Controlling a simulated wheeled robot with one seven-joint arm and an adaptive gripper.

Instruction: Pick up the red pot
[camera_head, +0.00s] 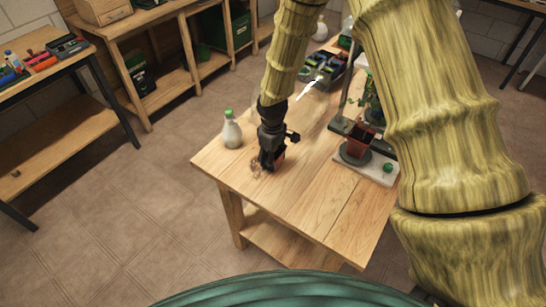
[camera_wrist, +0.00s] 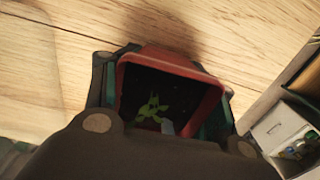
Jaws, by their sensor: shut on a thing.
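The red pot (camera_wrist: 168,62) is square, with dark soil and a small green seedling (camera_wrist: 152,108) in it. In the wrist view it sits between the two fingers of my gripper (camera_wrist: 163,95), which are shut on its sides. In the head view my gripper (camera_head: 269,162) points down at the near part of the wooden table (camera_head: 310,205). I cannot tell whether the pot's base touches the table.
A white bottle with a green cap (camera_head: 231,132) stands left of my gripper. To the right, another reddish pot (camera_head: 358,144) with a plant stands on a stand with a pale base (camera_head: 366,170). A dark tray (camera_head: 325,70) lies farther back. The table's near end is clear.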

